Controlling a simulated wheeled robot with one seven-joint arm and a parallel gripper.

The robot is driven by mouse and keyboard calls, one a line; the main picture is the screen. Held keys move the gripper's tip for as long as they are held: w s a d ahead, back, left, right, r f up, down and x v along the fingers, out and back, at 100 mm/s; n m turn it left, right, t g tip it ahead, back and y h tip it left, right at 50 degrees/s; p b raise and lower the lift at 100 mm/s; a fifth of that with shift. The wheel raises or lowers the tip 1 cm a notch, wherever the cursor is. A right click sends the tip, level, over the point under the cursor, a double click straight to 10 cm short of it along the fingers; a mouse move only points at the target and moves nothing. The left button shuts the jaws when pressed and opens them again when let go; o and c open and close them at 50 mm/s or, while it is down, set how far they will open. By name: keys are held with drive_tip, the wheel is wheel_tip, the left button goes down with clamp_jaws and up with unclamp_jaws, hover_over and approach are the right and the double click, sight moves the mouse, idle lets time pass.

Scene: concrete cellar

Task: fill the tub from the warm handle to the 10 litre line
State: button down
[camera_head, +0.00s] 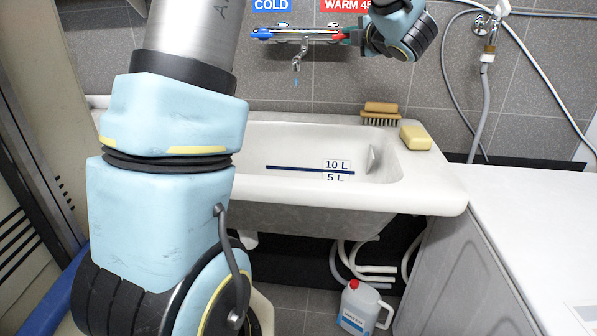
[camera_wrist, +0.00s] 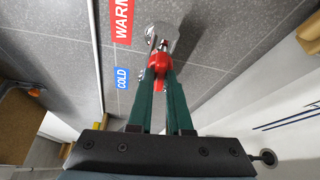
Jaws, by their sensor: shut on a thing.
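The white tub (camera_head: 290,191) stands against the tiled wall. A dark blue line (camera_head: 295,169) crosses its inner wall between the 10 L and 5 L labels (camera_head: 336,170). I cannot make out a water surface. The tap (camera_head: 296,64) hangs above the tub with a small drop below its spout. The red warm handle (camera_head: 338,36) is at the tap's right end, under the WARM sign. My gripper (camera_head: 350,38) reaches it from the right. In the wrist view its green fingers (camera_wrist: 160,80) are shut on the red handle (camera_wrist: 160,62).
The blue cold handle (camera_head: 262,34) is at the tap's left end. A brush (camera_head: 381,112) and a yellow sponge (camera_head: 415,137) lie on the tub's rim. A white counter (camera_head: 535,220) stands at the right. A jug (camera_head: 358,307) and pipes are below the tub.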

drive_tip(key=shift+r+n+g, duration=0.1)
drive_tip(key=shift+n+g, duration=0.3)
drive_tip(key=shift+n, duration=0.5)
drive_tip(key=n+h, duration=0.1)
drive_tip(key=n+g+b, duration=0.1)
drive_tip(key=n, duration=0.1)
drive_tip(key=shift+a+r+h, duration=0.1)
drive_tip(key=shift+r+h, duration=0.1)
drive_tip(key=shift+h, duration=0.2)
drive_tip(key=shift+a+n+g+h+b, duration=0.1)
drive_tip(key=shift+n+g+h+b, duration=0.3)
drive_tip(key=shift+n, duration=0.2)
drive_tip(key=shift+f, duration=0.1)
idle(5.7)
